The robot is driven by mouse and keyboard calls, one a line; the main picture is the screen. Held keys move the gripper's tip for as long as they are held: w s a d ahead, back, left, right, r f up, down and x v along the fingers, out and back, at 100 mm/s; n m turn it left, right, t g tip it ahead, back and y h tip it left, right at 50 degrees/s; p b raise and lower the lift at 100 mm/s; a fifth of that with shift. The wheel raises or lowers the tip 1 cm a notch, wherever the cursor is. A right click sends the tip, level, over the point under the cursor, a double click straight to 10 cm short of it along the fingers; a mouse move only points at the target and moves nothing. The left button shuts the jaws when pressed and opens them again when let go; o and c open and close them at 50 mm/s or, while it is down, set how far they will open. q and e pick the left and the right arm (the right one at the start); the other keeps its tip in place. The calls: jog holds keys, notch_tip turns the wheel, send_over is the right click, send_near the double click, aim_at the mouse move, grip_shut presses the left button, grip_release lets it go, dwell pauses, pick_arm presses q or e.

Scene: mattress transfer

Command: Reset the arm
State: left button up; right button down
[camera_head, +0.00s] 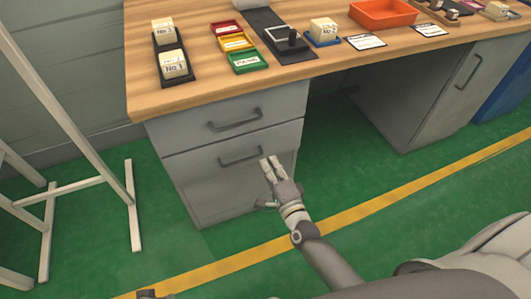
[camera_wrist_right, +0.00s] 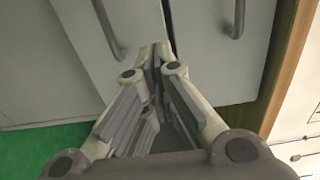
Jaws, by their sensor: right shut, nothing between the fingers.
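My right gripper (camera_head: 271,167) reaches forward, low in front of the grey drawer cabinet (camera_head: 205,195). Its fingertips overlap the lower drawer front, just right of the lower handle (camera_head: 241,156). In the right wrist view, the fingers (camera_wrist_right: 153,52) come together at the tips, with nothing seen between them. That view also shows grey drawer fronts with two handles, one left of the tips (camera_wrist_right: 112,35) and one to the right (camera_wrist_right: 236,20). I cannot tell whether the tips touch the cabinet. My left gripper does not show clearly.
The wooden desk (camera_head: 195,95) stands above the cabinet, with label blocks (camera_head: 174,64), coloured trays (camera_head: 237,42) and an orange bin (camera_head: 382,13). A white frame (camera_head: 133,205) stands at left. Green floor (camera_head: 345,175) with a yellow line (camera_head: 370,208) is open to the right.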

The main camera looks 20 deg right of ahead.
jog(key=shift+s, duration=1.85)
